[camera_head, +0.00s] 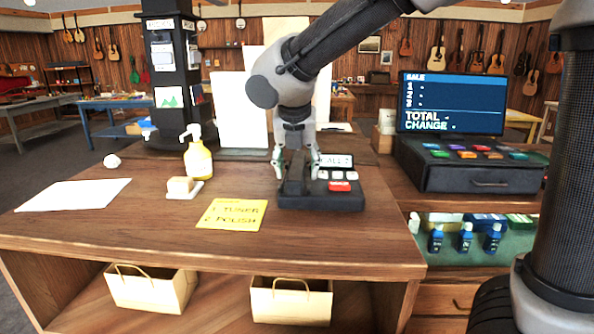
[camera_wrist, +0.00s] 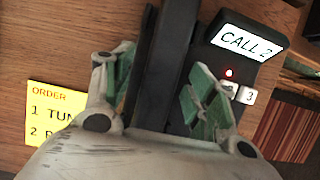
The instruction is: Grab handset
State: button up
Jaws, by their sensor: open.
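The black handset (camera_head: 296,176) rests on the left side of a dark desk phone (camera_head: 350,200) on the wooden counter. In the wrist view the handset (camera_wrist: 168,65) runs up between the two fingers of my gripper (camera_wrist: 160,92). The phone also shows there, with a lit "CALL 2" screen (camera_wrist: 244,43) and a red light. My gripper, seen from the body camera (camera_head: 297,165), is over the handset with its fingers apart, one on each side. The wrist view shows the fingers beside the handset; whether they touch it is unclear. The handset's lower end is hidden behind my gripper.
A yellow order note (camera_head: 231,214) lies left of the phone. A soap pump bottle (camera_head: 198,160) and a sponge (camera_head: 181,185) stand farther left. A cash register (camera_head: 470,165) with a screen is to the right. White paper (camera_head: 75,194) lies at far left.

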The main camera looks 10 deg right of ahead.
jog(key=shift+f, duration=0.25)
jog(key=c, duration=1.2)
